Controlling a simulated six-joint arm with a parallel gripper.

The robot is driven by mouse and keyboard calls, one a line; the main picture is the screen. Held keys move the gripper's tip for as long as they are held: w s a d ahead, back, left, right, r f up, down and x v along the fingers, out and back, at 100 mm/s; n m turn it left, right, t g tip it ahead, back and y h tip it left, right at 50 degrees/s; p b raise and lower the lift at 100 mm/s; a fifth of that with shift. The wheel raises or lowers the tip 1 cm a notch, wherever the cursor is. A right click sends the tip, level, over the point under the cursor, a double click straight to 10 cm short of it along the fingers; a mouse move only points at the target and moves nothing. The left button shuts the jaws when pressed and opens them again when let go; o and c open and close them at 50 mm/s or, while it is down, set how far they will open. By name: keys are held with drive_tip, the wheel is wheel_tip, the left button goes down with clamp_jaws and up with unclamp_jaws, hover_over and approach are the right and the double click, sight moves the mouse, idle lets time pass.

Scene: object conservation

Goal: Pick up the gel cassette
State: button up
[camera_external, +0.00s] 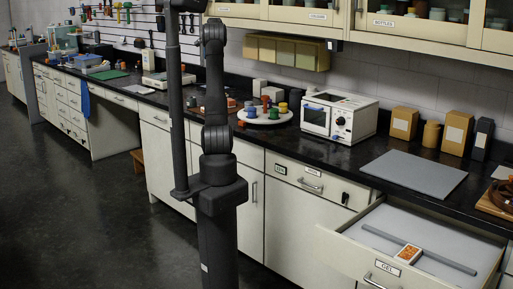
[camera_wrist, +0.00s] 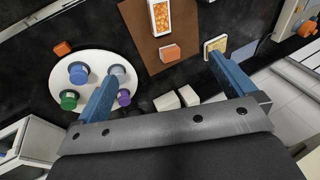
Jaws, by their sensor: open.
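A white-framed cassette with orange contents (camera_wrist: 173,18) lies on a brown mat (camera_wrist: 140,32) at the top of the wrist view, cut by the picture edge. My gripper (camera_wrist: 163,70) is open and empty, its two blue fingers wide apart below the cassette in that view and not touching it. A similar white-framed orange cassette (camera_external: 408,254) lies in the open drawer (camera_external: 344,241), whose front reads GEL, beside a grey bar (camera_external: 385,239). My gripper is hidden behind my arm in the external view.
An orange block (camera_wrist: 170,53) lies on the mat between the finger directions. A white round plate (camera_wrist: 98,62) with several coloured caps is at left. A pale yellow-framed piece (camera_wrist: 215,46) lies near the right finger. A white oven-like device (camera_external: 339,118) stands on the counter.

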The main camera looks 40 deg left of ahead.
drive_tip(key=c, duration=0.4)
drive_tip(key=shift+c, duration=0.2)
drive_tip(key=a+f+m+t+h, duration=0.15)
drive_tip(key=a+f+h, duration=0.35)
drive_tip(key=a+f, duration=0.8)
drive_tip(key=shift+t, duration=0.25)
drive_tip(key=x, duration=1.1)
drive_tip(key=shift+w+f, duration=0.2)
drive_tip(key=shift+f, duration=0.1)
drive_tip(key=shift+x, duration=2.7)
